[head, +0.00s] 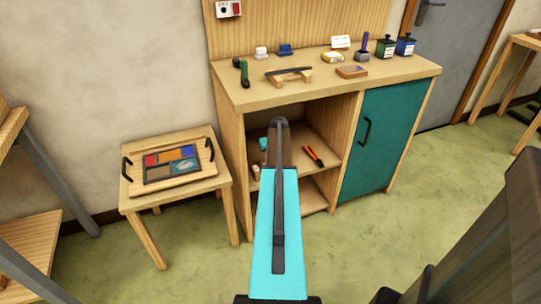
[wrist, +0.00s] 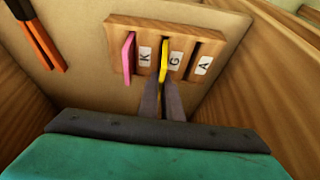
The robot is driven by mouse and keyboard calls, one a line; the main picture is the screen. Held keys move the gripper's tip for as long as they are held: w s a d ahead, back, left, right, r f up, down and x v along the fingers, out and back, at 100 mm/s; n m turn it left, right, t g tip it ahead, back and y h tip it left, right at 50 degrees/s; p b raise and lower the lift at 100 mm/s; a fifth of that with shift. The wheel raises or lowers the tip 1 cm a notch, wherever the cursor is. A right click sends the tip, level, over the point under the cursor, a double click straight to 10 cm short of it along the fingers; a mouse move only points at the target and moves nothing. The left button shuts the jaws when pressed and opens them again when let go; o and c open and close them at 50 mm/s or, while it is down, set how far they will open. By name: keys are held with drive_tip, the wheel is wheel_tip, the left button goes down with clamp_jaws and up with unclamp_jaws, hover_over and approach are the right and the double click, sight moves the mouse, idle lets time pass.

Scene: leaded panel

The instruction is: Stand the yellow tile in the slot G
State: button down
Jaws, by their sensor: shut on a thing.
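In the wrist view a wooden rack (wrist: 184,28) has three slots and white labels K, G and A, each label just right of a slot. The yellow tile (wrist: 164,58) is upright at the middle slot, just left of the G label (wrist: 175,61). My gripper (wrist: 162,88) is shut on the tile's near end. I cannot tell how deep the tile sits. A pink tile (wrist: 128,58) stands in the slot left of the K label. The slot (wrist: 193,60) by the A label looks empty. In the head view my arm hides the rack and gripper.
The rack is on a shelf inside the wooden cabinet (head: 228,140), between side walls. Orange-handled pliers (head: 313,155) lie on that shelf and also show in the wrist view (wrist: 42,42). A side table holds a tray (head: 150,190) with a coloured panel.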

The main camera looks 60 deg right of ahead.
drive_tip(key=shift+f+b, duration=0.4)
drive_tip(key=shift+f, duration=0.6)
drive_tip(key=c, duration=1.9)
unclamp_jaws()
drive_tip(key=shift+o, duration=0.2)
drive_tip(key=shift+v, duration=3.8)
